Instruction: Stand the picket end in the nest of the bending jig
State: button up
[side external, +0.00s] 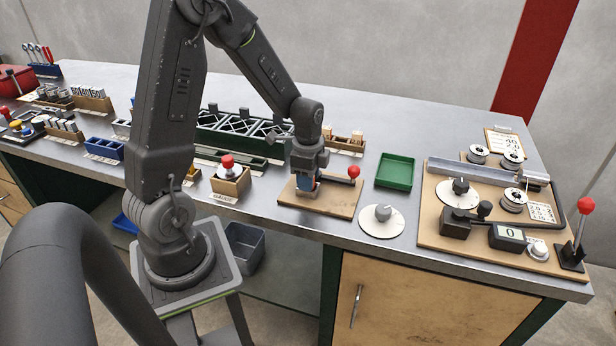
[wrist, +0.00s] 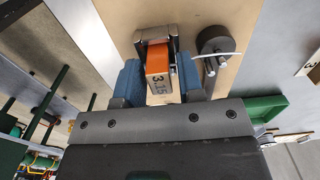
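The bending jig (side external: 340,205) is a wooden board with a dark lever ending in a red knob (side external: 353,172). In the wrist view its grey metal nest (wrist: 141,40) and a round dark post (wrist: 214,42) show. An orange block marked 3.15 (wrist: 158,72), which I take to be the picket end, is upright at the nest, between its side walls. My gripper (side external: 306,184) is low over the jig. Its blue fingers (wrist: 159,82) flank the block closely and appear shut on it. How deep the block sits is hidden.
A green tray (side external: 395,171) and a round dial (side external: 382,218) lie right of the jig. A wooden block with a red knob (side external: 230,180) stands to its left. A dark green rack (side external: 240,135) is behind. A board with spools and a counter (side external: 470,225) fills the right end.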

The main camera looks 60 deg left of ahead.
jog(key=shift+o, duration=1.2)
jog(key=shift+r, duration=0.1)
notch_tip(320, 180, up, 14)
jog(key=shift+f, duration=0.2)
jog(key=s+d+r+n+t, duration=0.2)
jog(key=s+d+r+n, duration=0.1)
jog(key=s+d, duration=0.3)
jog(key=s+d+r+n+t, duration=0.3)
jog(key=s+d+n, duration=0.3)
jog(key=d, duration=0.4)
jog(key=shift+r+t, duration=0.15)
jog(key=shift+t, duration=0.15)
